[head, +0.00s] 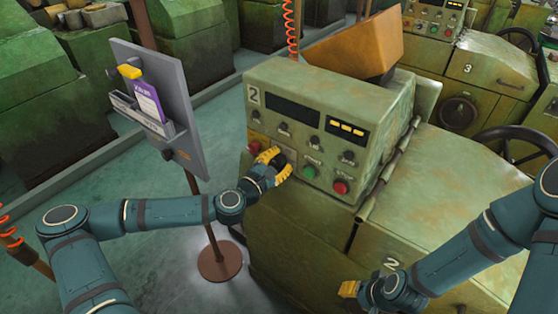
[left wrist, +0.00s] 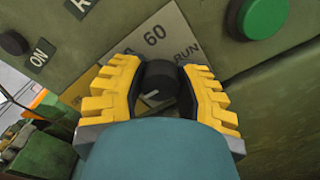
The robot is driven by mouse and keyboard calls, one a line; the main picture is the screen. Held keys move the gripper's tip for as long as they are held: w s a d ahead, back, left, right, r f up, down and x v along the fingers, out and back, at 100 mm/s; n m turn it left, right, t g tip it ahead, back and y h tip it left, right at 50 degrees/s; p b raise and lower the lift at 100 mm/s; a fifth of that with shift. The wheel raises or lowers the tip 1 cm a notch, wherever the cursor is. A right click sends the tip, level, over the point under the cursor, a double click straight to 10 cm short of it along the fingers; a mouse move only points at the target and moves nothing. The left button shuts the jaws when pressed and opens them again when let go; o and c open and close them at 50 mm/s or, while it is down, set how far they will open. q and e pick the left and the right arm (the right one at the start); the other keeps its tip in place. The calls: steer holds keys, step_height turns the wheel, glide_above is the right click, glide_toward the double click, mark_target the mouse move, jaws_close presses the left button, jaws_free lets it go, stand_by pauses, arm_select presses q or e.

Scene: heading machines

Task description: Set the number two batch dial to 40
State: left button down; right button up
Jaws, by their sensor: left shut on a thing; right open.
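The number two machine's control box (head: 312,130) is worn green, with a "2" plate at its upper left. My left gripper (head: 270,160) is at its front face, low and left of the green button. In the left wrist view its yellow fingers (left wrist: 158,88) are closed on either side of a black dial (left wrist: 158,75). A short pale mark shows on the dial's near side. The plate (left wrist: 165,38) behind it reads "60" and "RUN"; the fingers hide other markings, and I see no 40. My right gripper (head: 348,289) is open and empty, low before the machine.
A green button (head: 310,172) and a red button (head: 340,187) sit right of my left gripper. A row of small knobs (head: 314,140) runs above. A grey board (head: 160,110) on a post stands left. A handwheel (head: 515,140) is right.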

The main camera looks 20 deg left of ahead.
arm_select(q)
steer(key=m+b, duration=0.1)
steer(key=m, duration=0.5)
steer(key=shift+b, duration=0.4)
steer(key=m, duration=0.3)
steer(key=shift+b, duration=0.4)
steer(key=shift+m+b, duration=0.5)
steer(key=shift+m, duration=0.9)
steer(key=c, duration=0.6)
jaws_free()
steer(key=shift+s+a, duration=0.1)
